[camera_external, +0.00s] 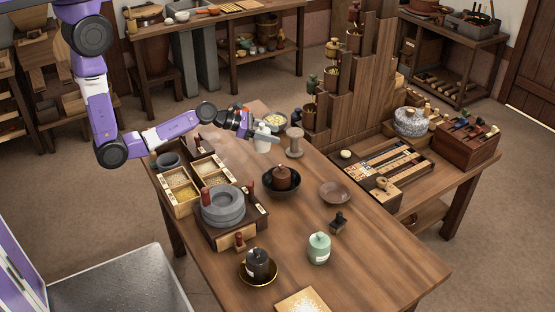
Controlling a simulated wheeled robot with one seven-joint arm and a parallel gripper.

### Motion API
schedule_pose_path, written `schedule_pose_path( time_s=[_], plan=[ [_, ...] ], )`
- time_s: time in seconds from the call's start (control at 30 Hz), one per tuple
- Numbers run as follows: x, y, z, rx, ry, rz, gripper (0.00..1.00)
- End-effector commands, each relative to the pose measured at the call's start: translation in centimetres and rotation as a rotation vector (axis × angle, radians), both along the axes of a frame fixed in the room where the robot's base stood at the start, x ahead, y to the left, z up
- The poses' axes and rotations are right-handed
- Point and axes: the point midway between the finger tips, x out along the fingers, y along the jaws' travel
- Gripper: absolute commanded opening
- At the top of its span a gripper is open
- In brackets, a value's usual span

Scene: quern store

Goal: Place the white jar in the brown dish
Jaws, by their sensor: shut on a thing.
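My gripper (262,136) is at the far side of the table, reaching in from the left. It is shut on the white jar (262,146), whose upper part the fingers partly hide. I cannot tell whether the jar touches the table. The brown dish (335,192) is shallow and looks empty. It lies on the table to the right of and nearer than my gripper.
A dark bowl (268,190) holding a brown lidded jar stands between my gripper and the near table. A wooden spool (294,142) is close right of my gripper. A green jar (319,250), a small dark stamp (338,224) and a quern (223,208) stand nearer.

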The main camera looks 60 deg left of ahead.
Motion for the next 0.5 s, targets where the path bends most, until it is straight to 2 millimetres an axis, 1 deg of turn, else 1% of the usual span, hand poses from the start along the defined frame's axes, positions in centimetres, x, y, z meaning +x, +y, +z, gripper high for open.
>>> schedule_pose_path(
  time_s=[0.03, 0.07, 0.2, 0.3, 0.37, 0.5],
  plan=[
    [1.2, -0.1, 0.5, 0.000, -0.008, -0.014, 0.00],
    [1.9, 0.0, 0.7, 0.000, -0.009, -0.018, 0.00],
    [5.8, 0.2, 2.3, -0.001, -0.010, -0.028, 0.00],
    [8.1, -0.3, 3.6, -0.002, -0.008, -0.030, 0.00],
    [9.3, -0.6, 4.4, -0.003, -0.008, -0.026, 0.00],
    [11.8, -2.0, 6.4, -0.004, -0.008, -0.020, 0.00]
  ],
)
